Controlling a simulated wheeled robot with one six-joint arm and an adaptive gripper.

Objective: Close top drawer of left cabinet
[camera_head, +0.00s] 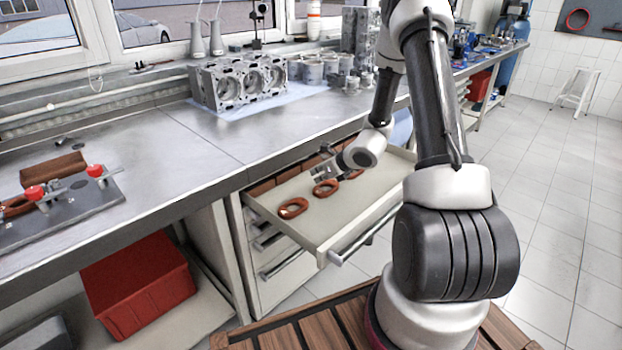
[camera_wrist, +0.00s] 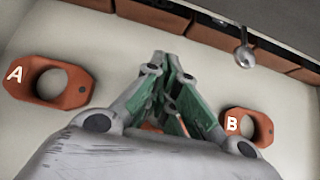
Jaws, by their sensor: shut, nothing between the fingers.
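The top drawer (camera_head: 300,232) of the left cabinet (camera_head: 236,232) is pulled well out from under the bench. Its bar handle (camera_head: 362,238) runs along the front. My gripper (camera_head: 322,174) is over or inside the drawer, behind the front panel and away from the handle. In the wrist view my gripper (camera_wrist: 163,62) is shut and empty above the pale drawer floor (camera_wrist: 135,40). An orange-red ring marked A (camera_wrist: 72,97) lies left of the fingers, and one marked B (camera_wrist: 262,128) lies right. The exact gap between fingers and floor cannot be told.
Brown-orange blocks (camera_wrist: 150,14) line one drawer side, near a round-ended metal piece (camera_wrist: 243,57). Lower drawers (camera_head: 285,262) look shut. A red bin (camera_head: 140,285) sits below the bench (camera_head: 165,145). An engine block (camera_head: 240,78) stands on top.

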